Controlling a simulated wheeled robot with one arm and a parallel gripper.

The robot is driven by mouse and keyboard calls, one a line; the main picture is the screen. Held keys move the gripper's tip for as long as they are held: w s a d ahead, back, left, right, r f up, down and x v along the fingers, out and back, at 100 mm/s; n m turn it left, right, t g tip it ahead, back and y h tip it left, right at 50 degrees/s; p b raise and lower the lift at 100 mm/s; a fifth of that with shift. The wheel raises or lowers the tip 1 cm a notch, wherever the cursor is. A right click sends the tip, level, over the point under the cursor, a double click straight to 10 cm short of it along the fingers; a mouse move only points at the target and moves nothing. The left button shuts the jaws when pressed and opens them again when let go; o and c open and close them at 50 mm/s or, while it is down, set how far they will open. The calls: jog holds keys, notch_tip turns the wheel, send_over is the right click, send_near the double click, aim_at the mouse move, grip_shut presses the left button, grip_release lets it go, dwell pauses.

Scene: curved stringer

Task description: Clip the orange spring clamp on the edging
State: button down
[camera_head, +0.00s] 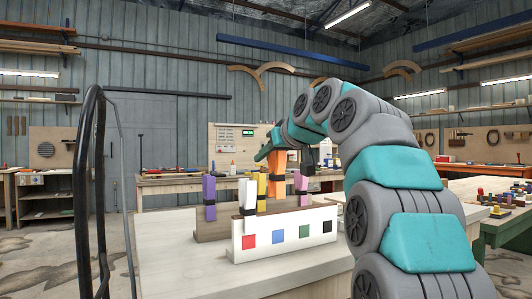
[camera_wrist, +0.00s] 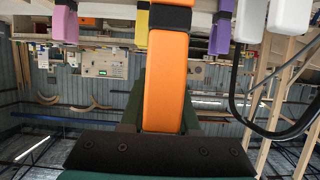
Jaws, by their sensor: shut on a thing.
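The orange spring clamp (camera_wrist: 166,75) is held between the dark jaws of my gripper (camera_wrist: 163,125) in the wrist view. Its long orange body points away from the jaws, with a black band near the far end; the tip beyond is cut off. In the head view the orange clamp (camera_head: 277,172) stands upright below my teal gripper (camera_head: 267,152), above the workpiece on the bench. The brown edging strip (camera_head: 212,228) runs behind a white board. Whether the clamp touches the edging is hidden by the board and other clamps.
Purple (camera_head: 209,190), white (camera_head: 248,195) and yellow (camera_head: 262,184) clamps stand close along the workpiece. The white board (camera_head: 285,233) with coloured squares stands in front on the pale bench (camera_head: 170,262). The front left of the bench is clear.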

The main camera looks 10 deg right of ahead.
aim_at(273, 171)
jog(key=shift+f, duration=0.1)
dwell(0.3)
jog(key=shift+f+b, duration=1)
jog(key=shift+f, duration=0.2)
jog(key=shift+f+b, duration=1)
jog(key=shift+b, duration=0.05)
jog(key=shift+f, duration=0.15)
jog(key=shift+f+b, duration=0.45)
jog(key=shift+b, duration=0.05)
jog(key=shift+f, duration=0.1)
jog(key=shift+f+b, duration=0.45)
